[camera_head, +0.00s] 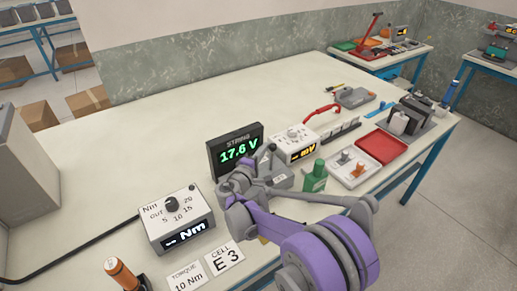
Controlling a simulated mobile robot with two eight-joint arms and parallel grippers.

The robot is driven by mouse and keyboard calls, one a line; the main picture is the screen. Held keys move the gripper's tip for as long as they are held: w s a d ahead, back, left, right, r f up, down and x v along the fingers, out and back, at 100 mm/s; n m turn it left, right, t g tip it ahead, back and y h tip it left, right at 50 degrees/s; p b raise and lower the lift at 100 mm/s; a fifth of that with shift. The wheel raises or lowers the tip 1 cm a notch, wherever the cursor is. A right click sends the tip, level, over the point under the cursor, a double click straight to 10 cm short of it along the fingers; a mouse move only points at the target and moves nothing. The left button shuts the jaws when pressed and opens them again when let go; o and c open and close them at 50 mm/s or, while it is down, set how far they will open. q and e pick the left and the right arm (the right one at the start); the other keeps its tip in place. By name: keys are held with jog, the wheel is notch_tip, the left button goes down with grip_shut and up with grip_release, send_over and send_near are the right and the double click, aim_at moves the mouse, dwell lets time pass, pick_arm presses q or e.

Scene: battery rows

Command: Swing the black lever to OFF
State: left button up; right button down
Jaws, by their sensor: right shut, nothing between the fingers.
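My right arm reaches in from the bottom right, and its grey gripper (264,162) is shut and empty in front of the black display marked STRING (235,149), which reads 17.6 V in green. A grey box (282,178) stands just behind and right of the gripper, partly covered by it. I cannot make out the black lever or an OFF mark; the gripper and arm hide part of this spot. I cannot tell whether the gripper touches the box. My left gripper is not in view.
A white torque box (177,219) with a knob stands left of my arm, near cards reading 10 Nm (188,276) and E 3 (224,259). A green bottle (315,177), a white meter (291,143) and a red tray (380,146) stand to the right. The table's back left is clear.

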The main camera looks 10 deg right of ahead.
aim_at(272, 152)
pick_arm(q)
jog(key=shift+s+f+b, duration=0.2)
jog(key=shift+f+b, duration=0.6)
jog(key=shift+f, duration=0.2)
pick_arm(e)
jog(key=s+m, duration=0.1)
jog(key=s+m+t, duration=0.1)
jog(key=s+d+m+h, duration=0.1)
jog(key=shift+s+d+f, duration=0.1)
jog(key=shift+f, duration=0.2)
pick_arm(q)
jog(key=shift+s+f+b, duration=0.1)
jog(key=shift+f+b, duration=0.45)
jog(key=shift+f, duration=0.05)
pick_arm(e)
jog(key=shift+s+d+f, duration=0.2)
jog(key=shift+s, duration=0.3)
jog(key=shift+s+d+f, duration=0.15)
jog(key=shift+s, duration=0.35)
jog(key=shift+s, duration=0.1)
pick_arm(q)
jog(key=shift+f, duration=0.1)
pick_arm(e)
jog(key=shift+f, duration=0.1)
